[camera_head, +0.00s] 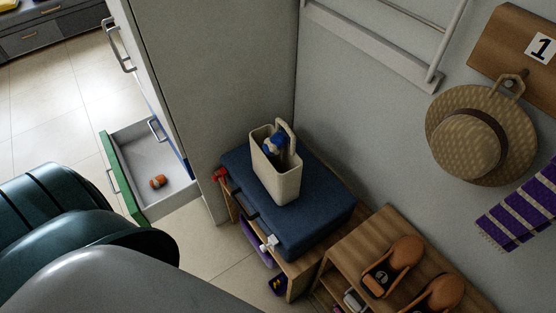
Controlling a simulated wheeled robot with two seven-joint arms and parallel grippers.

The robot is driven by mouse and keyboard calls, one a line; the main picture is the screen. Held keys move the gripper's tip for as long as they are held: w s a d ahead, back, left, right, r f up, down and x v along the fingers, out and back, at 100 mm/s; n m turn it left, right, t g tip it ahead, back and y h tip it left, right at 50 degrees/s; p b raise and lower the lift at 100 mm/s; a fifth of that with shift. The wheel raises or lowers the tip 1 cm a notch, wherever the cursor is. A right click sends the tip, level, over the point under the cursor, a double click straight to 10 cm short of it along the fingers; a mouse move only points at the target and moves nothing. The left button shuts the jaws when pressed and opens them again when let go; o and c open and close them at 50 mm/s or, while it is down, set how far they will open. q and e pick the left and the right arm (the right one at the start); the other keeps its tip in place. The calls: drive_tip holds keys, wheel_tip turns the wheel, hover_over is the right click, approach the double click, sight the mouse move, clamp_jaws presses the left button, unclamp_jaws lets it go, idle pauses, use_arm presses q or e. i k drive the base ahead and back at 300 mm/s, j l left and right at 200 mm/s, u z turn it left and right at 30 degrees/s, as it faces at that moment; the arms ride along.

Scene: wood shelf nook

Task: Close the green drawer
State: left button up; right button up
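The green drawer (118,178) is pulled out from the tall grey cabinet at the left. Its front is green with a metal handle on the outer face, and its inside is pale grey. A small orange-brown item (158,181) lies on the drawer floor. Large dark teal and grey rounded parts of my own body fill the lower left, close to the drawer's near corner in the picture; I cannot tell whether they touch it. Neither of my grippers shows in the head view.
The cabinet (215,80) has another handle above and a blue-fronted part beside the drawer. A blue suitcase (320,205) carrying a cream caddy (277,170) sits on a low wooden shelf. A second wooden shelf (375,230) holds brown shoes. Tiled floor (60,110) is clear beyond the drawer.

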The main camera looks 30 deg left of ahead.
sight(134, 155)
drive_tip(key=k+j, duration=0.45)
drive_tip(key=j, duration=0.3)
drive_tip(key=k+j, duration=0.45)
drive_tip(key=j, duration=0.25)
drive_tip(key=u, duration=1.75)
drive_tip(key=j, duration=0.1)
